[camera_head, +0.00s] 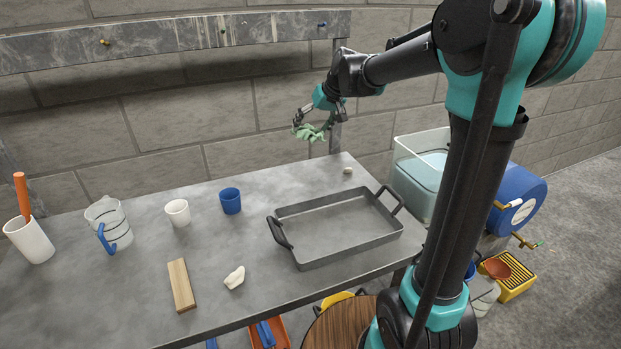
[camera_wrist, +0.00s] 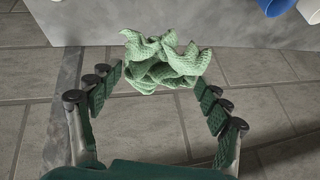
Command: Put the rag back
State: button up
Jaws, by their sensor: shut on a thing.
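The rag (camera_head: 309,132) is a crumpled light-green textured cloth. It also shows in the wrist view (camera_wrist: 165,65), bunched at the far end of my fingers. My gripper (camera_head: 320,119) is shut on the rag and holds it in the air, above and behind the back edge of the table in the head view. In the wrist view my two fingers (camera_wrist: 158,82) stand apart on either side of the cloth. The rag's lower folds hang free. The exact contact between fingertips and cloth is hard to see.
A grey rail (camera_head: 180,38) with several small pegs runs along the wall. The metal table (camera_head: 110,290) bears a black-handled tray (camera_head: 345,257), a blue cup (camera_head: 230,201), a white cup (camera_head: 178,213), a jug (camera_head: 108,222) and a wooden block (camera_head: 181,285). A water tank (camera_head: 418,180) stands right.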

notch_tip(320, 180, down, 18)
jog(key=shift+r, duration=0.1)
dwell(0.4)
jog(key=o, duration=1)
jog(key=v, duration=1.2)
